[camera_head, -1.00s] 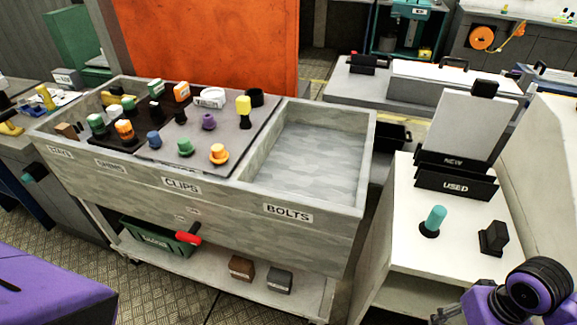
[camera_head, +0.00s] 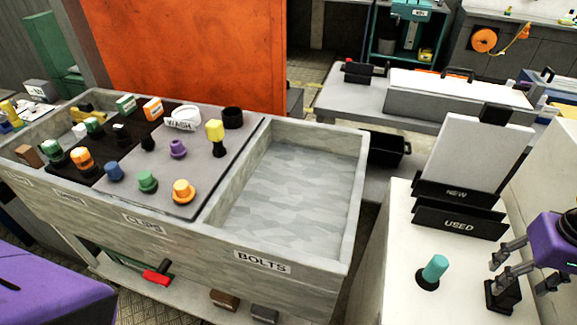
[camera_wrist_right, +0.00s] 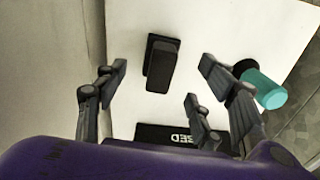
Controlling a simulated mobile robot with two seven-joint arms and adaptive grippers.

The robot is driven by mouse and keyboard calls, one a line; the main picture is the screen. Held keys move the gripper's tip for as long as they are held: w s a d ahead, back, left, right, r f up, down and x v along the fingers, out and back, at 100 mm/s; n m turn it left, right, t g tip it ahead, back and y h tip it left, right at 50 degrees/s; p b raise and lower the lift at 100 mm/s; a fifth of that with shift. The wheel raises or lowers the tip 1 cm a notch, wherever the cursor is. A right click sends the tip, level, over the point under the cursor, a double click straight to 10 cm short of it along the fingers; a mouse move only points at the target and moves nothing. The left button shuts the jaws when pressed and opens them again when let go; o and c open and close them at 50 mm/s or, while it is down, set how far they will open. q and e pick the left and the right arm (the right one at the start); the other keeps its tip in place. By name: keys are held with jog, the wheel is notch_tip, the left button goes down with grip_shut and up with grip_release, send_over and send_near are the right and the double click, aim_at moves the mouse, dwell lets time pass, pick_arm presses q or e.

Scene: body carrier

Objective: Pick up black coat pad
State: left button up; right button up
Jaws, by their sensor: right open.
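The black coat pad, seemingly the small black block with a raised grip (camera_head: 503,296), stands on the white worktop at the lower right. My right gripper (camera_head: 516,272) is open above and beside it, and its fingers partly cover the pad in the head view. In the right wrist view the pad (camera_wrist_right: 161,64) lies on the white surface, ahead of and between the spread fingers (camera_wrist_right: 160,85), with nothing gripped. My left gripper is not in view.
A teal cylinder in a black base (camera_head: 433,270) stands left of the pad. Black holders marked NEW (camera_head: 455,193) and USED (camera_head: 459,224) are behind it. A grey bin (camera_head: 290,190) marked BOLTS and several coloured knobs lie to the left.

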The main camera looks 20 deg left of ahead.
aim_at(513, 284)
jog(key=shift+s+f, duration=0.15)
jog(key=shift+f, duration=0.65)
jog(key=f, duration=0.4)
jog(key=shift+w, duration=0.3)
jog(key=c, duration=1.2)
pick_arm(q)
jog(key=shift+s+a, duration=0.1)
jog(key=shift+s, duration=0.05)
pick_arm(e)
jog(key=shift+c, duration=0.2)
jog(key=shift+r, duration=0.15)
